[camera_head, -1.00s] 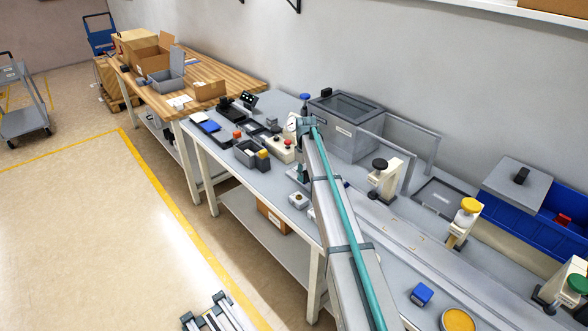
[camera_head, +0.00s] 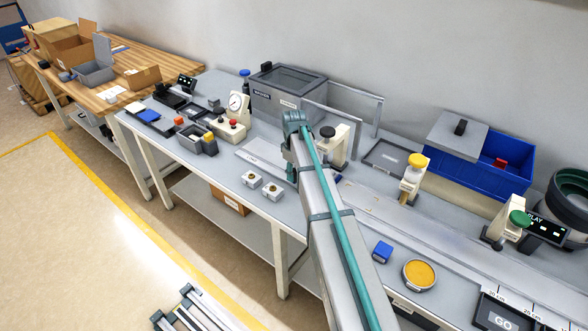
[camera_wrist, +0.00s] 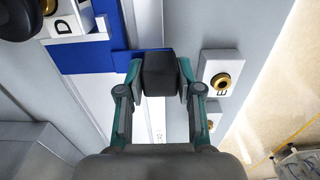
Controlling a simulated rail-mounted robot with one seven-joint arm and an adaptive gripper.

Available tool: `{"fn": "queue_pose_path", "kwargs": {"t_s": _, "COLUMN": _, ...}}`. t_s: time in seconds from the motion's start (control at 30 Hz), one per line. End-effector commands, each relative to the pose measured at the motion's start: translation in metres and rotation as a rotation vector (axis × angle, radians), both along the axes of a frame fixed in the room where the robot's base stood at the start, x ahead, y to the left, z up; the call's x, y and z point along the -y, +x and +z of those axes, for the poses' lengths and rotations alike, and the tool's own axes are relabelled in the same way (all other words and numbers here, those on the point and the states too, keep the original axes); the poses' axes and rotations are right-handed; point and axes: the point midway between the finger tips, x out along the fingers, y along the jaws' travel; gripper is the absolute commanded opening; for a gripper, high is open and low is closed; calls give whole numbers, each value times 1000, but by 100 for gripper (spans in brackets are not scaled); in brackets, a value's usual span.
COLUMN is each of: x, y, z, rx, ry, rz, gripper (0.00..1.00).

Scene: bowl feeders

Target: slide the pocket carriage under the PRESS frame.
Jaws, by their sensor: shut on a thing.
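My gripper (camera_wrist: 160,78) is shut on a black block-shaped grip (camera_wrist: 159,73) in the wrist view. A flat blue piece (camera_wrist: 88,58), which looks like the carriage, lies beside and partly under the grip on a pale rail (camera_wrist: 148,20). In the head view my gripper (camera_head: 292,172) is low over the bench and mostly hidden by my arm; a little blue (camera_head: 338,179) shows to its right. A cream press-like stand with a black knob (camera_head: 328,133) stands just right of my wrist. No PRESS label is readable, so I cannot tell which frame bears it.
Two white blocks with brass buttons (camera_head: 252,179) (camera_head: 273,190) sit left of my gripper; one (camera_wrist: 218,80) is close by in the wrist view. Stands with yellow (camera_head: 416,161) and green (camera_head: 519,218) knobs are farther right. The bench strip between is mostly clear.

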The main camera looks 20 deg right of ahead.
Motion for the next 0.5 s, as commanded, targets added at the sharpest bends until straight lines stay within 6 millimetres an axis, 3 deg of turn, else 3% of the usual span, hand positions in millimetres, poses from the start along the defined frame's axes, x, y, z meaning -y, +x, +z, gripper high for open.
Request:
{"fn": "queue_pose_path", "kwargs": {"t_s": 0.37, "x": 0, "y": 0, "z": 1, "rx": 1, "ry": -2, "rz": 2, "gripper": 0}}
{"fn": "queue_pose_path", "kwargs": {"t_s": 0.4, "x": -1, "y": 0, "z": 1, "rx": 1, "ry": -2, "rz": 2, "gripper": 40}}
{"fn": "queue_pose_path", "kwargs": {"t_s": 0.5, "x": -1, "y": 0, "z": 1, "rx": 1, "ry": -2, "rz": 2, "gripper": 57}}
